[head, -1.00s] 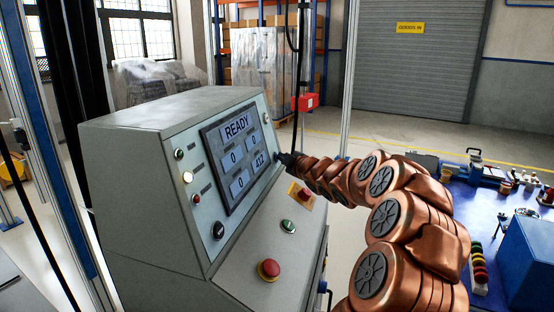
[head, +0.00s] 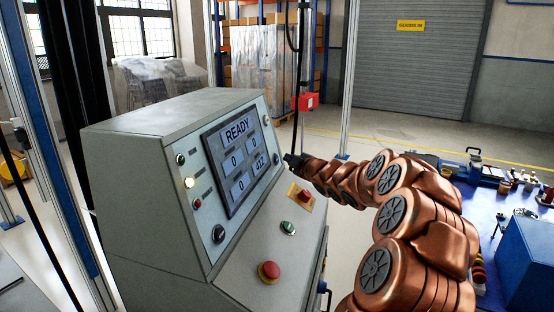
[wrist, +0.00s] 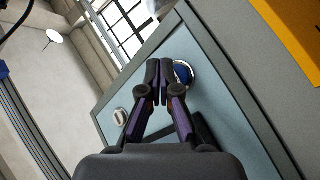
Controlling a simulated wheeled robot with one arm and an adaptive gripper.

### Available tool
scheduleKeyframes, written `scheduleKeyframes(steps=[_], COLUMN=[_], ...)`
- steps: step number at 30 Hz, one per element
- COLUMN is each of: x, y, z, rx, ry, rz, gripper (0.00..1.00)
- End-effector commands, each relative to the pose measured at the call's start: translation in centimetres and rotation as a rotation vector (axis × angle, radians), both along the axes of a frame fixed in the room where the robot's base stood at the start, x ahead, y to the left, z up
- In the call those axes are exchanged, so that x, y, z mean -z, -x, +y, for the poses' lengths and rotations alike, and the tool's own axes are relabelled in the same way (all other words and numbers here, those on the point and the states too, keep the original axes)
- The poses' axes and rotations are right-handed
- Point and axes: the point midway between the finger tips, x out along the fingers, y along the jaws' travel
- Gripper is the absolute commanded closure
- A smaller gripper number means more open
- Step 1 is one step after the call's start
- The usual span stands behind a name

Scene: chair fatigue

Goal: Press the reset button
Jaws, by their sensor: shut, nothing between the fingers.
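A blue button (wrist: 183,73) in a silver ring sits on the pale panel in the wrist view. I see no lettering that names it as the reset button. My gripper (wrist: 159,68) is shut and empty, its tips just left of the blue button and overlapping its edge in the picture. I cannot tell whether they touch it. In the head view my gripper (head: 290,158) is small and dark at the right edge of the grey console (head: 150,150). The screen (head: 237,160) reads READY, with zeros and 412.
A red mushroom button (head: 269,271), a green button (head: 288,228) and a red button on a yellow plate (head: 304,195) are on the sloped lower panel. A silver button (wrist: 119,117) is left of my fingers. A blue workbench (head: 480,215) with parts stands at right.

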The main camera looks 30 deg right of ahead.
Motion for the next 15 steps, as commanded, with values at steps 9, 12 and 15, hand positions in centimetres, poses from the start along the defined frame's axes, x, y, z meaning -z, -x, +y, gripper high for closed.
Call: scheduleKeyframes(steps=[9, 12, 15], x=[-1.0, -1.2, -1.3], y=[1.9, 2.4, 2.8], z=[-1.9, -2.3, -2.7], rx=[0.002, 0.002, 0.001], ry=[0.001, 0.001, 0.001], rz=[0.002, 0.000, 0.000], gripper=[1.00, 1.00, 1.00])
